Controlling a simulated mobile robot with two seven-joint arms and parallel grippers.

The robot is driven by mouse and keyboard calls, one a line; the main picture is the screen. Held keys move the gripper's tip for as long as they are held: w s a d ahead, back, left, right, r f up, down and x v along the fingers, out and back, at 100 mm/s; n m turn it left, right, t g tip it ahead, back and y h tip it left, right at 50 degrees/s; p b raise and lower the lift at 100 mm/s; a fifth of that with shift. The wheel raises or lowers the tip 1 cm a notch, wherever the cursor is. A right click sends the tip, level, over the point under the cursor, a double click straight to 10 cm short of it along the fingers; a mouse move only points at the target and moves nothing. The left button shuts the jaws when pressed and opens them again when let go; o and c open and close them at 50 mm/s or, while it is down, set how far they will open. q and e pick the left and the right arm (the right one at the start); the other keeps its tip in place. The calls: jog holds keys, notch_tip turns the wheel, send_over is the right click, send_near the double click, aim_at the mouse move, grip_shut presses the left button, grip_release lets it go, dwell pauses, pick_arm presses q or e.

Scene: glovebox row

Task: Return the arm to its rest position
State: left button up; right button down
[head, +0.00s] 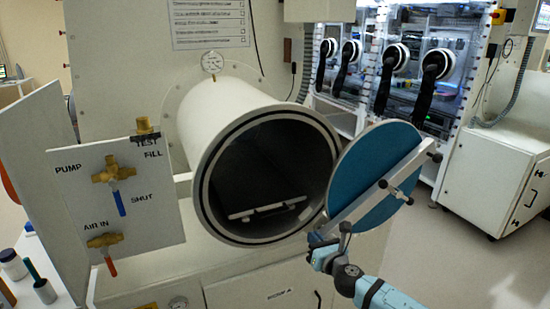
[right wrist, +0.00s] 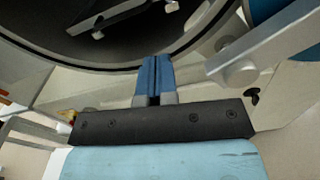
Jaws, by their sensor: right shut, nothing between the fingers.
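My right gripper (head: 316,238) is at the lower right rim of the open round chamber (head: 205,190), beside the hinge side of its door. In the right wrist view its two blue fingers (right wrist: 157,62) are together with nothing between them, below the chamber's mouth. The blue round door (head: 375,160) stands swung open to the right, with a pale bar across it. I cannot tell whether the gripper touches the rim or the bar. My left gripper is not in view.
A tray (head: 268,208) lies inside the chamber. A valve panel (head: 120,200) with a blue and a red handle stands at left. Bottles (head: 13,264) sit at lower left. Glovebox stations (head: 400,70) line the back right. The floor (head: 450,260) at right is clear.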

jog(key=s+a+f+m+g+h+p, duration=0.1)
jog(key=s+f+m+g, duration=0.1)
jog(key=s+f+m, duration=0.5)
jog(key=s+a+f+m+g+p, duration=0.1)
jog(key=s+f+m+p, duration=0.15)
jog(key=s+m, duration=0.8)
jog(key=s+d+f+m+g+h+p, duration=0.1)
jog(key=s+d+f+m, duration=0.1)
jog(key=s+m, duration=0.7)
jog(key=s+d+f+m+g, duration=0.1)
jog(key=s+d+m, duration=0.3)
jog(key=s+m, duration=0.5)
jog(key=s+f, duration=0.1)
jog(key=s, duration=0.3)
jog(key=shift+s+g+h+p, duration=0.25)
jog(key=shift+g+h+p, duration=0.1)
jog(key=shift+g+h, duration=0.05)
